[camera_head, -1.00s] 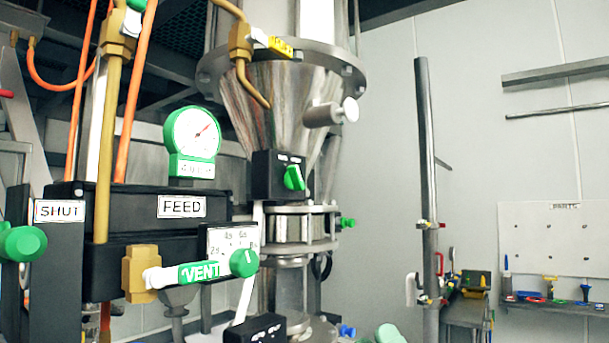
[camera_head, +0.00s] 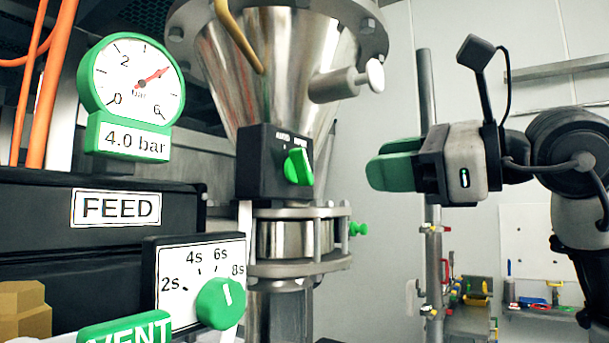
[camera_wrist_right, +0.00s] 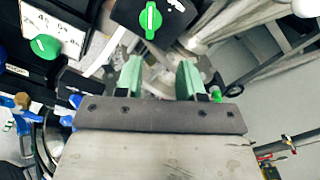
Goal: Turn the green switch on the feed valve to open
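The green switch (camera_head: 298,167) is on the front of a black box (camera_head: 262,175) below the steel cone. Its handle leans slightly from upright. The small labels above it are too small to read surely. The switch also shows in the right wrist view, at the top centre (camera_wrist_right: 150,20), beyond the fingertips. My right gripper (camera_head: 392,165) has green fingers and points left, to the right of the switch and apart from it. In the right wrist view its two fingers (camera_wrist_right: 160,72) are spread with nothing between them. My left gripper is not in view.
A FEED label (camera_head: 115,208) is on a black panel at left. Below are a timer dial (camera_head: 221,302) with a green knob and a green VENT handle (camera_head: 125,330). A gauge (camera_head: 132,80) reads 4.0 bar. A steel side stub (camera_head: 345,82) juts out above the switch.

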